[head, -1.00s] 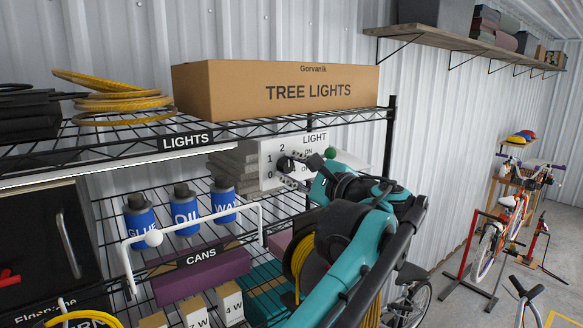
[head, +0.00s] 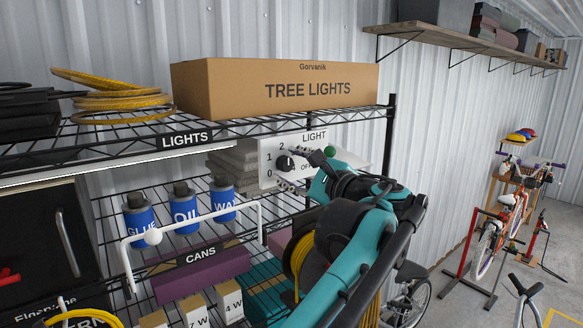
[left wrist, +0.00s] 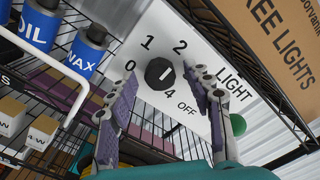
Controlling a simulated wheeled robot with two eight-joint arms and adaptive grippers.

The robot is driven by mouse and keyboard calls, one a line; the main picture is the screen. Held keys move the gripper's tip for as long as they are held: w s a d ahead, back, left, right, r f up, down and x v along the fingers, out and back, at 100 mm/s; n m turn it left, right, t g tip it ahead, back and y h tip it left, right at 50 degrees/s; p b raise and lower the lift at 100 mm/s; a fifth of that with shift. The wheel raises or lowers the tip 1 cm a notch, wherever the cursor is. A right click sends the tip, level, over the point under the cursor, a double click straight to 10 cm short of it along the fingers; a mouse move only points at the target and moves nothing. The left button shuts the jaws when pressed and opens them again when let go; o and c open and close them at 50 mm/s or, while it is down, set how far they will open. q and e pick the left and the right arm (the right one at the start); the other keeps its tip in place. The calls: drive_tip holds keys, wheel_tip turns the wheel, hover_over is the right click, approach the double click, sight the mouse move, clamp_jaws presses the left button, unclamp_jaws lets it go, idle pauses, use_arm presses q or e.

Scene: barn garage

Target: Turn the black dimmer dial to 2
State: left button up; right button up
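The black dimmer dial (head: 284,162) sits on a white panel (head: 268,152) marked LIGHT on the shelf rack. In the left wrist view the dial (left wrist: 159,73) has 0, 1, 2 and 4 visible around it. Its pale mark points to the upper right, on the side of the 2; I cannot tell the exact setting. My left gripper (head: 300,172) is at the panel. In its wrist view, the left gripper (left wrist: 164,80) is open, with one finger on each side of the dial and visible gaps. The right finger hides part of the scale. My right gripper is not in view.
A green knob (head: 330,152) is on the panel's right. A TREE LIGHTS box (head: 275,90) stands on the shelf above. Blue cans (head: 185,212) and a white bar handle (head: 190,228) are at the left. Wire shelving surrounds the panel closely.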

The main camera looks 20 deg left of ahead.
use_arm(q)
drive_tip(key=v, duration=1.2)
drive_tip(key=s+a+f+n+g+h+b, duration=0.15)
drive_tip(key=a+f+b, duration=0.3)
drive_tip(key=f, duration=0.75)
drive_tip(key=s+a+f+n+g+h+b, duration=0.15)
drive_tip(key=s+a+f+b, duration=0.35)
drive_tip(key=f, duration=0.8)
drive_tip(key=a+f+n+g+h+b, duration=0.1)
drive_tip(key=a+f+n+h+b, duration=0.15)
drive_tip(key=f+b, duration=0.7)
drive_tip(key=s+f+n+h+b, duration=0.3)
drive_tip(key=s+f+b, duration=0.1)
drive_tip(key=f, duration=1)
drive_tip(key=s+d+f+n+h+b, duration=0.1)
drive_tip(key=f+b, duration=0.6)
drive_tip(key=f, duration=0.8)
drive_tip(key=s+d+f+n+h+b, duration=0.1)
drive_tip(key=s+f+n+h+b, duration=0.3)
drive_tip(key=f, duration=1.1)
drive_tip(key=s+n+b, duration=0.1)
drive_tip(key=s+n, duration=0.1)
drive_tip(key=s, duration=0.1)
drive_tip(key=shift+f+h, duration=0.2)
drive_tip(key=shift+h, duration=0.15)
